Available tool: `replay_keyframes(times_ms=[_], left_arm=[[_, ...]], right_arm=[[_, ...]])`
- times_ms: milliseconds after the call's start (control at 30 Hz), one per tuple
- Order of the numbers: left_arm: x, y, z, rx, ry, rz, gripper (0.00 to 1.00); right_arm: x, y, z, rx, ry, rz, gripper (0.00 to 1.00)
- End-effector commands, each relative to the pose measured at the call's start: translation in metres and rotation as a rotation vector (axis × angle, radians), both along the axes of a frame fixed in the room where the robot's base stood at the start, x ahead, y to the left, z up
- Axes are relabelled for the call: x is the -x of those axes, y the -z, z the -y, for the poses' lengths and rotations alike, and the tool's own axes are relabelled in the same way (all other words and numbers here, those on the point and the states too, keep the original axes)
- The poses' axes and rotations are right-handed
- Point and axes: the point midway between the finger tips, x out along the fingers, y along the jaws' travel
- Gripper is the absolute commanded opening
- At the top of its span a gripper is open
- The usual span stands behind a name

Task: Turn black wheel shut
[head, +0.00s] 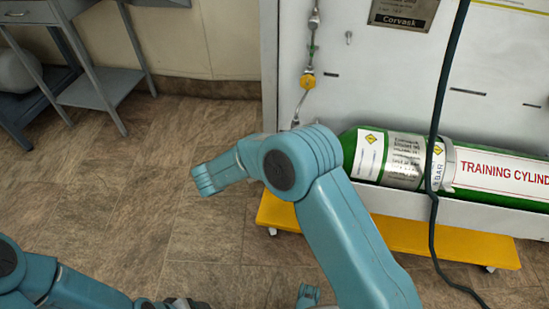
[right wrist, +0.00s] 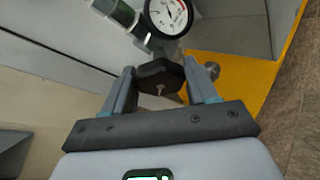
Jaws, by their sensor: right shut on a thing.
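The black wheel (right wrist: 161,77) is in the right wrist view, just below a round white gauge (right wrist: 168,13). It is a dark, many-sided knob with a small metal stem at its middle. My right gripper (right wrist: 163,88) has one finger on each side of the wheel and is shut on it. In the head view the wheel and my right gripper are hidden. The green training cylinder (head: 398,160) lies on its side there, and its left end is behind my right arm. My left arm comes in at the lower left, and its gripper fingers do not show.
The cylinder lies along a white panel above a yellow base (head: 440,240) on castors. A dark cable (head: 436,130) hangs across its front. A yellow-knobbed fitting (head: 307,81) is on the panel. A grey metal table (head: 100,85) stands at upper left; the floor between is clear.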

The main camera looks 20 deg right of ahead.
Motion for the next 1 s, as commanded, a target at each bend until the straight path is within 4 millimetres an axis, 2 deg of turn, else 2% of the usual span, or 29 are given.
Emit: replay_keyframes(times_ms=[33,100,500,533,567,600,1000], left_arm=[[-0.0020,0.0161,-0.0016,-0.002,-0.007,0.004,0.67],[-0.0049,0.0217,-0.0029,-0.003,-0.012,0.011,0.67],[-0.0082,0.0221,-0.0042,-0.006,-0.015,0.021,0.67],[-0.0082,0.0221,-0.0042,-0.006,-0.015,0.021,0.67],[-0.0081,0.0221,-0.0042,-0.006,-0.015,0.021,0.67],[-0.0081,0.0221,-0.0042,-0.006,-0.015,0.021,0.67],[-0.0075,0.0212,-0.0039,-0.005,-0.015,0.020,0.67]], right_arm=[[0.0001,0.0075,0.0010,-0.005,0.001,0.053,0.27],[0.0002,0.0054,0.0014,-0.014,0.002,0.113,0.27],[0.0004,-0.0005,0.0021,-0.022,0.005,0.170,0.27],[0.0003,-0.0005,0.0022,-0.022,0.005,0.170,0.64],[0.0004,-0.0005,0.0023,-0.021,0.005,0.169,0.73],[0.0004,-0.0005,0.0021,-0.022,0.004,0.169,0.79],[0.0010,-0.0017,0.0000,-0.022,0.003,0.167,0.79]])
